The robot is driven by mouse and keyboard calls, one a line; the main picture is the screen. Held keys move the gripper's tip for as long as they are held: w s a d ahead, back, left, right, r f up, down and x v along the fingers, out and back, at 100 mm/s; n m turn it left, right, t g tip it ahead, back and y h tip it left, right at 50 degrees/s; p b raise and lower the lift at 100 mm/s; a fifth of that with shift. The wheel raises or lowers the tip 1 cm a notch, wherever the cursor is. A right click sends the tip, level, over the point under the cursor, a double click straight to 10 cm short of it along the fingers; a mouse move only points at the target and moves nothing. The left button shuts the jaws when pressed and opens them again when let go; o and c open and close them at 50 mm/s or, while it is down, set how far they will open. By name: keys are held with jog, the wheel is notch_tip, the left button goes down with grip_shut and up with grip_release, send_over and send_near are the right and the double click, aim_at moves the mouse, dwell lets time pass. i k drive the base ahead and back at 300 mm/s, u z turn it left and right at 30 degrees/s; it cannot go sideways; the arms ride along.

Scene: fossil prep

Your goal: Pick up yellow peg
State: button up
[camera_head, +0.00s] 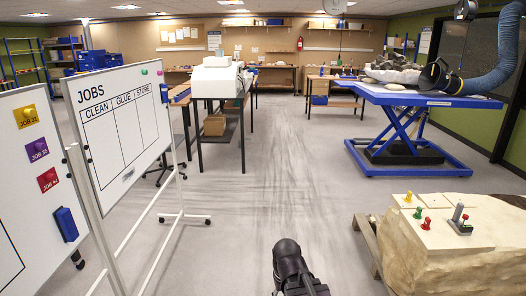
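A small yellow peg (408,196) stands on top of a large pale stone block (455,262) at the lower right, near the block's far left corner. A green peg (418,212) and a red peg (426,223) stand close by it, toward the near side. My gripper (288,256) is the dark shape at the bottom middle, well left of the block and apart from it. Its fingers cannot be made out, so I cannot tell whether it is open or shut.
Whiteboards (118,115) on a wheeled frame stand at left. A blue lift table (415,98) is behind the block. The grey floor (265,190) ahead is clear.

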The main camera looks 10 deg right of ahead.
aim_at(409, 199)
jog(key=i, duration=1.55)
jog(key=z, duration=0.65)
jog(key=i, duration=1.3)
jog(key=z, duration=0.5)
